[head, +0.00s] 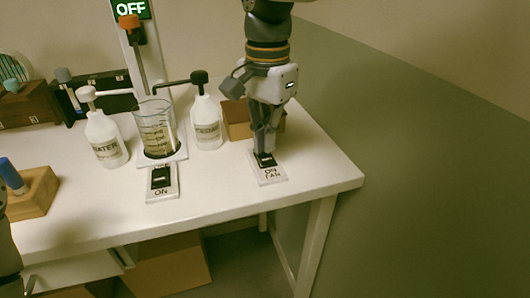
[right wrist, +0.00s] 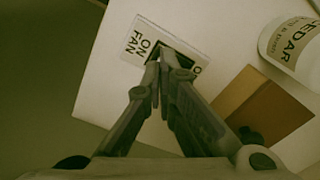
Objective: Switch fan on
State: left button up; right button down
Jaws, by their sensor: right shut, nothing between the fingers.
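The fan switch (head: 271,174) is a white plate marked ON and FAN with a black rocker, near the right end of the white table. My right gripper (head: 264,151) points down with its fingers together and empty, its tips at the rocker. In the right wrist view the fingertips (right wrist: 166,66) overlap the lower edge of the rocker on the plate (right wrist: 148,47). They hide part of the rocker, so I cannot tell whether they touch it or which way it is tipped. My left gripper is not in view.
A second switch plate (head: 162,190) marked ON lies to the left, before a glass beaker (head: 156,132). Pump bottles (head: 106,141) (head: 207,124) flank the beaker. A brown box (head: 237,121) stands behind my right gripper. A green OFF sign (head: 131,9) is above. The table's right corner is clear.

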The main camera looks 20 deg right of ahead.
aim_at(267, 159)
jog(key=shift+f, duration=1.4)
dwell(0.4)
jog(key=shift+r, duration=3.6)
